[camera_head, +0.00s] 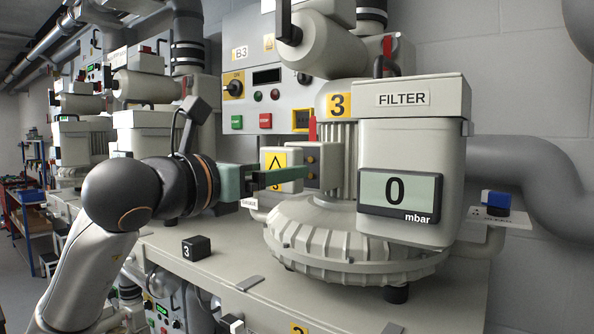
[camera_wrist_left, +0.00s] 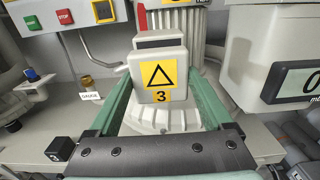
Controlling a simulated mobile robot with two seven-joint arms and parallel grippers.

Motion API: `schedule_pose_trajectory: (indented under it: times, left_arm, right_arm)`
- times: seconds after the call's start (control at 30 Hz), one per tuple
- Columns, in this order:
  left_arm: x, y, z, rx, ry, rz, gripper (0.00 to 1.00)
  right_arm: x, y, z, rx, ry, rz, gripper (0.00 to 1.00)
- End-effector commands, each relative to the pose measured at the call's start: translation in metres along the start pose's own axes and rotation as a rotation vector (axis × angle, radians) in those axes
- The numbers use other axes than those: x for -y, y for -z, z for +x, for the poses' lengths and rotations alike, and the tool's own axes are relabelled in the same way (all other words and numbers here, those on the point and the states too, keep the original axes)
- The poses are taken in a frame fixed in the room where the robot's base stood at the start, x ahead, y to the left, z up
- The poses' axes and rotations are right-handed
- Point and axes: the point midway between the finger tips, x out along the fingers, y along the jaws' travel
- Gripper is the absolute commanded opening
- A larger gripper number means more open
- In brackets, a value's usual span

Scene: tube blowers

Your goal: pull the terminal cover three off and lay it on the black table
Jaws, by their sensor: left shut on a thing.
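Terminal cover three (camera_head: 270,160) is a pale box with a yellow warning triangle and a 3. It is in front of pump 3, and it also shows in the left wrist view (camera_wrist_left: 148,92). My left gripper (camera_head: 284,172) is shut on the cover, with a green finger along each side in the wrist view (camera_wrist_left: 165,84). The terminal box (camera_head: 318,168) behind it shows brass-coloured terminals, so the cover appears off its seat. The far finger is mostly hidden in the head view. I cannot make out a black table. My right gripper is out of view.
A black block marked 3 (camera_head: 195,247) stands on the grey bench (camera_head: 225,262). The filter housing (camera_head: 412,150) with its 0 mbar display is close to the right. The control panel (camera_head: 270,100) is behind. A ribbed pump body (camera_head: 345,245) lies below the cover.

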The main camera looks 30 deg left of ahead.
Motion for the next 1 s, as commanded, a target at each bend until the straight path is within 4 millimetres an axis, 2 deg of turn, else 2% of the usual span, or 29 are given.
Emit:
schedule_pose_trajectory:
  times: [0.47,1.0]
  left_arm:
    - [0.000,0.000,-0.018,0.001,0.000,0.002,0.00]
    - [0.000,0.000,-0.019,0.001,0.000,0.001,0.00]
  right_arm:
    - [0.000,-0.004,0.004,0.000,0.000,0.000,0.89]
    - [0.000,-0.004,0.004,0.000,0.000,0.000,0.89]
